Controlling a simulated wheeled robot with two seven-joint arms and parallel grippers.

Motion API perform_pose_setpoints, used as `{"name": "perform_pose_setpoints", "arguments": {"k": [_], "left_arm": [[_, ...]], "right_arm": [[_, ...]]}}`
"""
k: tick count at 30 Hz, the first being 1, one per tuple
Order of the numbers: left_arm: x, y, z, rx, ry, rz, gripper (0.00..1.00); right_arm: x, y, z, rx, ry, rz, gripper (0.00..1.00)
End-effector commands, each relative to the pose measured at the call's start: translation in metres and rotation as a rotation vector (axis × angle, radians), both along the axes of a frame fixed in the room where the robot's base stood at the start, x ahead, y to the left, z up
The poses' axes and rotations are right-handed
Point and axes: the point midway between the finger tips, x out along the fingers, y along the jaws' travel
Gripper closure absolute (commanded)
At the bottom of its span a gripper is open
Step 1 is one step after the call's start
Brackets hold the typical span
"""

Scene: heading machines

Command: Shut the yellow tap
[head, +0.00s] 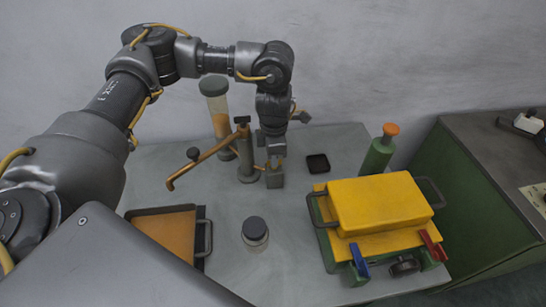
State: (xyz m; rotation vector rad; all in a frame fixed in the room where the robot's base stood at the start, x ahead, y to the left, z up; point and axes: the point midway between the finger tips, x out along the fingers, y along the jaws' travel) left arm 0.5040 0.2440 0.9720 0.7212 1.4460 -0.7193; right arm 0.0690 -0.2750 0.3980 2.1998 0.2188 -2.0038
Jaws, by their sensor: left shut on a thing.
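The yellow tap (207,160) stands at the back of the grey worktop. It has a dark grey upright post (245,155), a yellow spout slanting down to the left, and a small dark knob (193,153) over the spout. My left gripper (275,178) comes down from above just right of the post. It is shut on a part of the tap at the post's right side, where a bit of yellow shows. The fingers mostly hide the gripped part. My right gripper is not in view.
A yellow box press (380,205) with red and blue levers stands at right, with a green bottle (378,153) behind it. A lidded jar (255,232), an orange tray (165,235), a small black dish (318,163) and a tall container (216,100) stand around the tap.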

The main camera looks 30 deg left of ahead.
Motion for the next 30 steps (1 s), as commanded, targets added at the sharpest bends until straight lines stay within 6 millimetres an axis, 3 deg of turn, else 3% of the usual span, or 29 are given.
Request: {"name": "perform_pose_setpoints", "arguments": {"k": [14, 15, 19, 30], "left_arm": [[-0.0012, -0.002, -0.0022, -0.004, 0.003, -0.021, 1.0], [-0.0012, -0.002, -0.0022, -0.004, 0.003, -0.021, 0.91], [-0.0012, -0.0017, -0.0023, -0.002, 0.003, -0.02, 0.74], [0.0, -0.0001, 0.0048, -0.002, -0.001, -0.016, 0.73]], "right_arm": [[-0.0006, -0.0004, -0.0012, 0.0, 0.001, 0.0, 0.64], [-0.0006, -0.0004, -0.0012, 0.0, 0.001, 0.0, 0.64], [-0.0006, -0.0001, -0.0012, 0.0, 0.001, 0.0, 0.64], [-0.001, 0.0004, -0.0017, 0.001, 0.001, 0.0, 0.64]]}}
